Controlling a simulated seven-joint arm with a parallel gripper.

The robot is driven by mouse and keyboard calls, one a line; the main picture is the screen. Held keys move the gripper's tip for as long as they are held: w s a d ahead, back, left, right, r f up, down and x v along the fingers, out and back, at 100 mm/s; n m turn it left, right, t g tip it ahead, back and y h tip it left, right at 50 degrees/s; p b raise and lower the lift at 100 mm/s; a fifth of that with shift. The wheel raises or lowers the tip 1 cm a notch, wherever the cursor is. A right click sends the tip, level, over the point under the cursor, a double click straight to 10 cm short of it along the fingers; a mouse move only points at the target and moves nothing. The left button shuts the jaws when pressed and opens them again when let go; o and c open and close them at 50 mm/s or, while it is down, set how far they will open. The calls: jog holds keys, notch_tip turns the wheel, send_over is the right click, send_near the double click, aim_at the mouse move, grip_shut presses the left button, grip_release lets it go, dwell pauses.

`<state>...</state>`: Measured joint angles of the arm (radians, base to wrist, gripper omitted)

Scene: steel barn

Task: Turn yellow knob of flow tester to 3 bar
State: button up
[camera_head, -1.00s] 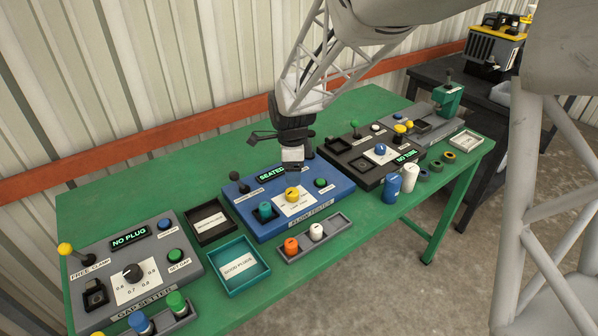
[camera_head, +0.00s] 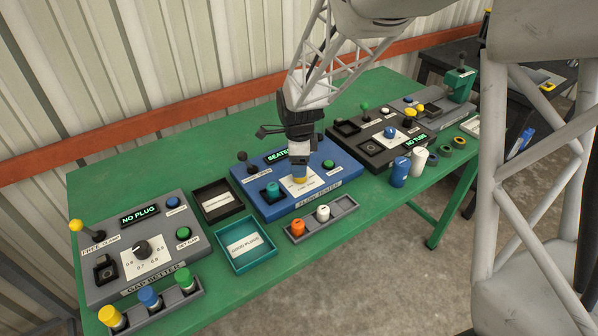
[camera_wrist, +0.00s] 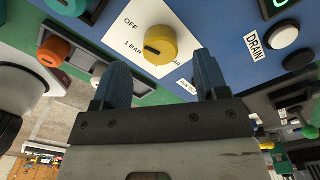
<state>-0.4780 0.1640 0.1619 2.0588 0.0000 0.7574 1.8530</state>
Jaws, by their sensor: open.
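The blue flow tester (camera_head: 268,207) stands on the green table. Its yellow knob (camera_head: 299,181) sits on a white dial plate, and my gripper (camera_head: 299,172) hangs over it and hides most of it. In the wrist view the yellow knob (camera_wrist: 154,45) has a dark pointer mark on its left part. The dial plate (camera_wrist: 119,33) shows "OFF" and "1 BAR"; other marks are partly hidden. My gripper (camera_wrist: 163,82) is open, its two blue-grey fingers apart and just short of the knob, with nothing between them. The tester display reads "SEATED", partly covered by my gripper. A teal plug (camera_head: 273,190) stands in the tester.
A grey tray (camera_head: 321,219) with orange and white plugs lies in front. The gap setter (camera_head: 137,237) is left, a dark tester (camera_head: 371,150) right.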

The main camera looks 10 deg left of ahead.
jog(key=shift+f, duration=1.9)
jog(key=c, duration=0.9)
